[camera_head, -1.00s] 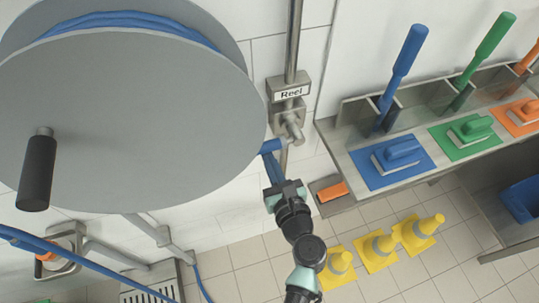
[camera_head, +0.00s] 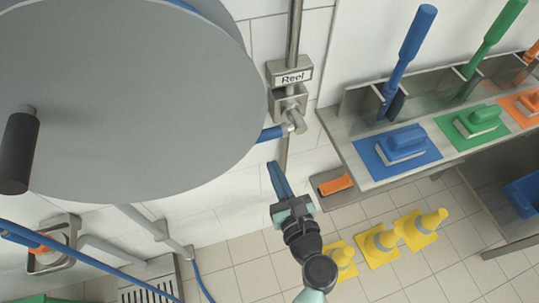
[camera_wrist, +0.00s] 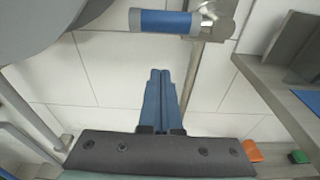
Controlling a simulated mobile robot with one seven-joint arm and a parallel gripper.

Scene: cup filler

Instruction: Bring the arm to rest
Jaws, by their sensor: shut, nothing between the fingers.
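My gripper (camera_head: 273,166) is shut and empty, its two blue fingers pressed together. It points up in the head view, below the valve (camera_head: 291,107) under the "Reel" label. In the wrist view the closed fingers (camera_wrist: 160,75) are in the middle, with bare wall tiles behind them. A blue sleeve (camera_head: 271,133) leads to the valve and also shows at the top of the wrist view (camera_wrist: 166,21). The fingers are apart from it.
The big grey reel (camera_head: 130,100) with its black handle (camera_head: 18,150) fills the left. A steel shelf (camera_head: 340,128) with blue, green and orange brushes is at right. An orange thing (camera_head: 336,186) lies on a small ledge.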

